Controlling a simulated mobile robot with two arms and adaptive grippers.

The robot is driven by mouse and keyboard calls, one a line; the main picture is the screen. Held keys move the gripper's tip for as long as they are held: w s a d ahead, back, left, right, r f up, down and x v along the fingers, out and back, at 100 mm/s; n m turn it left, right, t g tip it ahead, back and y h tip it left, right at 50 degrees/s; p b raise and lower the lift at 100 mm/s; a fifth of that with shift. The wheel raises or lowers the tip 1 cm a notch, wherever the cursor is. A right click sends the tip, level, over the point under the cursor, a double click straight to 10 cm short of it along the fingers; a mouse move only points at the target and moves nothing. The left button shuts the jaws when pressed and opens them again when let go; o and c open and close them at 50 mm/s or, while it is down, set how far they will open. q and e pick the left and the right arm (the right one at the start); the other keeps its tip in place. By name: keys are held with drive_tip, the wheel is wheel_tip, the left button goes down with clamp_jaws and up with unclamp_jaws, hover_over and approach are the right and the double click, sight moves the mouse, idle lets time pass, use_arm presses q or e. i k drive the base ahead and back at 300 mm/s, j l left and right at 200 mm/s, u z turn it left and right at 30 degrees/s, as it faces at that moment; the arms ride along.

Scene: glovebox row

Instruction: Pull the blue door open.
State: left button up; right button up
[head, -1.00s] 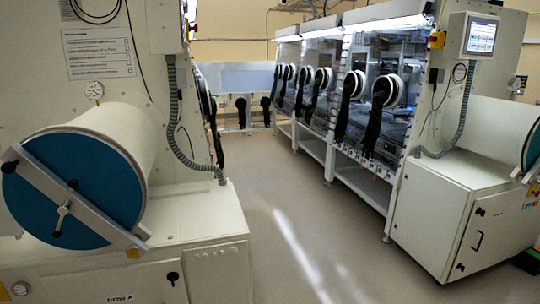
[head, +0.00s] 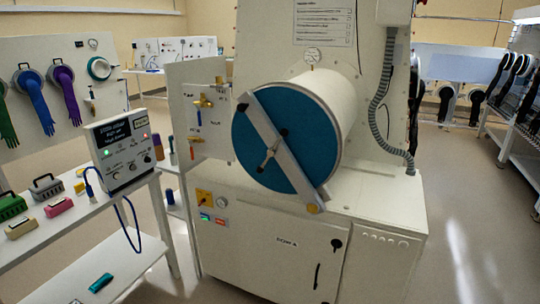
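The blue door (head: 308,127) is the round end cover of a white horizontal cylinder (head: 330,85) on a white cabinet. It looks shut against the cylinder's end. A grey diagonal bar (head: 283,150) crosses its face, with a dark handle (head: 268,155) near the middle. A dark knob is at the bar's upper end and a brass-coloured knob at its lower end. Neither of my grippers shows in the head view.
A white bench (head: 60,232) with small coloured cases and a control box (head: 125,150) stands at the left. A panel with brass valves (head: 205,103) is beside the door. The cabinet (head: 270,245) is below. Open floor (head: 460,220) lies at the right.

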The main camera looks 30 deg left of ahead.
sight(305, 160)
drive_tip(key=u, duration=1.05)
